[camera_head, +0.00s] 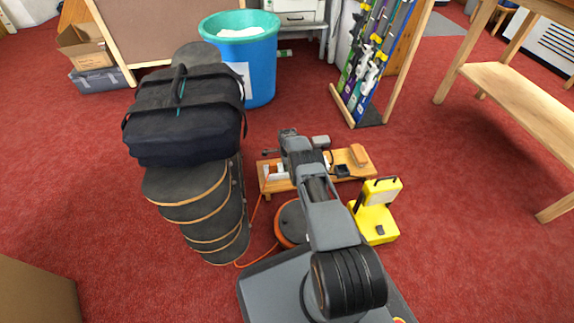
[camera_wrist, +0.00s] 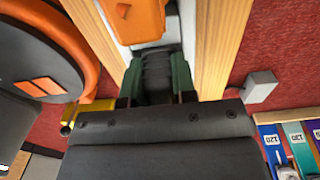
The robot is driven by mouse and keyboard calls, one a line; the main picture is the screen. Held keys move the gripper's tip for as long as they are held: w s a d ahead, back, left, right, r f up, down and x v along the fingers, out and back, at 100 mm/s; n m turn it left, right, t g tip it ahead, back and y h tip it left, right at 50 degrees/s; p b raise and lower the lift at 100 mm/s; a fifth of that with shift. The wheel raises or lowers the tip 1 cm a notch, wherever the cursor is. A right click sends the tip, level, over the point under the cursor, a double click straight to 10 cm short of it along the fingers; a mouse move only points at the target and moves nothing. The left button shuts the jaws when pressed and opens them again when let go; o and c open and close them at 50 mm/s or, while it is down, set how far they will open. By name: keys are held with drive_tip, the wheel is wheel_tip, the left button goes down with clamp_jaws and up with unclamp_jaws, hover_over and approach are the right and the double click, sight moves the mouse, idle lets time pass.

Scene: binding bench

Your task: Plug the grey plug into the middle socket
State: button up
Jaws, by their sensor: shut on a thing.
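My gripper (camera_wrist: 157,82) shows at the centre of the wrist view, with its green fingers on either side of a dark grey body, which looks like the grey plug (camera_wrist: 158,70). The fingers are shut on it. Just beyond it is a white socket strip (camera_wrist: 187,22), and an orange plug (camera_wrist: 135,18) sits on the strip. The middle socket is hidden, and I cannot tell whether the grey plug touches the strip. In the head view the white strip (camera_head: 275,171) shows at the left of the low wooden bench (camera_head: 355,186). My arm hides the gripper there.
An orange cable reel (camera_wrist: 40,50) lies beside the bench. A grey box (camera_wrist: 259,88) is on the opposite side. A yellow unit (camera_head: 376,222) stands right of my arm.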

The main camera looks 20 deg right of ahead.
drive_tip(key=o, duration=0.8)
drive_tip(key=shift+c, duration=0.2)
drive_tip(key=shift+o, duration=1)
wheel_tip(320, 180, up, 14)
drive_tip(key=p, duration=0.6)
drive_tip(key=shift+p, duration=0.35)
